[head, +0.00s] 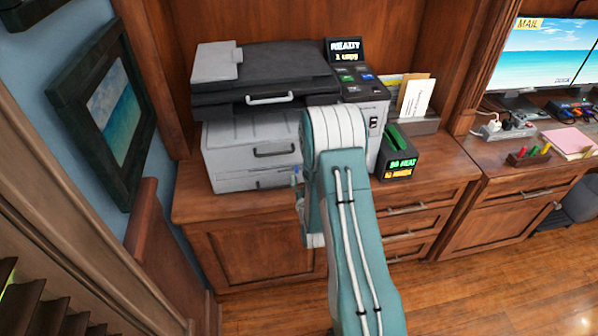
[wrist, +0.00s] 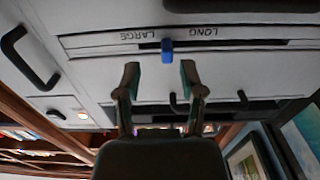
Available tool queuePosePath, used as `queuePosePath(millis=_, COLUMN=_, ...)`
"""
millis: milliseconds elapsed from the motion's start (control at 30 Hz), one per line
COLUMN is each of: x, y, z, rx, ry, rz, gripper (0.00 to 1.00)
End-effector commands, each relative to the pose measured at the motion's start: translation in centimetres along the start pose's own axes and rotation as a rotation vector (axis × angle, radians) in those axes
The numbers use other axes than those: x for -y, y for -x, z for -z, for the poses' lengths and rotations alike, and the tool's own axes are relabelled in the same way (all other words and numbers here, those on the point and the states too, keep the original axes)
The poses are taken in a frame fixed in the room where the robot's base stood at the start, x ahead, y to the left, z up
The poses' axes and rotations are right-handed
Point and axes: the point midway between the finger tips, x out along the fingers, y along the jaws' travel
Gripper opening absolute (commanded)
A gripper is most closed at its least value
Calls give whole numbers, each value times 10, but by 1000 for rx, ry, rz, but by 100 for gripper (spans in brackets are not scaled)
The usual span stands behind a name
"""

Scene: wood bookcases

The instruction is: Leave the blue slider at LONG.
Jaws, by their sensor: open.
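In the wrist view, which appears upside down, the blue slider (wrist: 167,50) sits in a long slot on a pale grey printer front. The LARGE label (wrist: 137,35) is left of it in the picture and the LONG label (wrist: 203,32) is right of it. The slider stands between the two labels, closer to LARGE. My gripper (wrist: 160,70) is open, its two fingers apart and empty. The slider appears just beyond the fingertips, lined up with the gap between them; contact is not visible.
The grey printer (head: 250,145) stands on a wooden cabinet (head: 240,205). A green-and-black box (head: 397,155) is right of my arm. The wrist view shows a dark handle (wrist: 30,55) at left. A framed picture (head: 110,110) hangs on the left wall.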

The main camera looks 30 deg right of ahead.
Motion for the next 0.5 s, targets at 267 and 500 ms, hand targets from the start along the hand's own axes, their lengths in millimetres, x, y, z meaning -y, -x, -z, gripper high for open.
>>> queuePosePath(millis=267, x=0, y=-35, z=0, rx=-1, ry=0, rz=1, gripper=51)
queuePosePath(millis=500, x=-1, y=-39, z=0, rx=1, ry=-2, rz=1, gripper=51)
